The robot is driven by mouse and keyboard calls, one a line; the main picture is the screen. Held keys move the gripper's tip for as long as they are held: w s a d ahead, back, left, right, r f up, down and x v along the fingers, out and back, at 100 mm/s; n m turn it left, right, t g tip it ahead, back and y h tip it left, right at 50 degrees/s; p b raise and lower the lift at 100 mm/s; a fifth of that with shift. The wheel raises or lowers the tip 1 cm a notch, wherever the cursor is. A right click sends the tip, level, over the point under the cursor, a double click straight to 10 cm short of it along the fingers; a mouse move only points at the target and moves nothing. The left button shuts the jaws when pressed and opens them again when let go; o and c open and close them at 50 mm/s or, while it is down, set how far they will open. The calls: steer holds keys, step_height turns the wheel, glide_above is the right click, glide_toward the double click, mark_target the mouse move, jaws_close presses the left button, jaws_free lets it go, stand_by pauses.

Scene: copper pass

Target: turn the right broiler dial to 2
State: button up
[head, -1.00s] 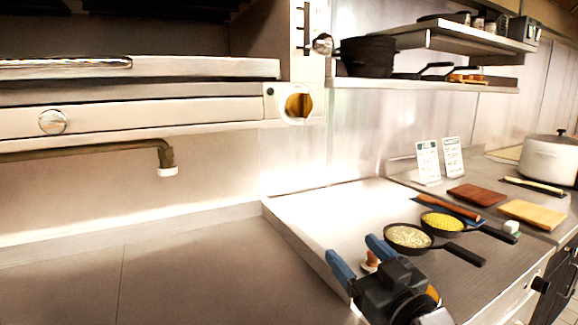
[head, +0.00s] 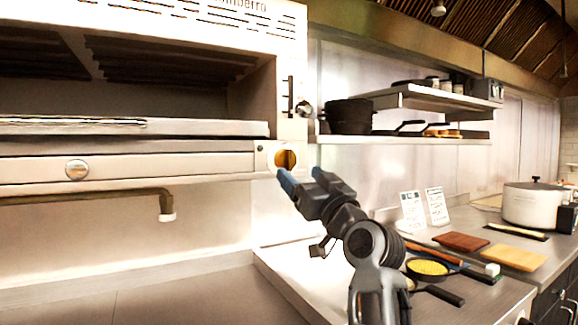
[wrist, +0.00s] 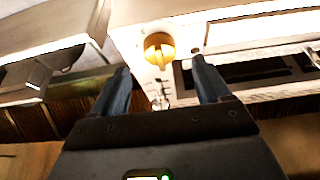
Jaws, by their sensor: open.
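The right broiler dial (head: 286,159) is a round brass-gold knob in a pale ring at the right end of the broiler's front panel. It also shows in the wrist view (wrist: 159,50), with its raised grip bar, ahead of and between my fingers. My gripper (head: 300,178) is open and empty, with blue fingers, just below and in front of the dial in the head view. In the wrist view my gripper (wrist: 163,75) appears apart from the dial. The number markings are too small to read.
A silver left knob (head: 77,169) sits on the same broiler panel. A shelf (head: 400,139) with a black pot (head: 350,116) is right of the broiler. The counter below holds pans, boards and a white pot (head: 533,205). The counter at lower left (head: 180,300) is clear.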

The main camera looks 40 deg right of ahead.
mark_target(291, 165)
steer(key=shift+p+x, duration=0.45)
steer(key=shift+x, duration=2.3)
steer(key=c, duration=1)
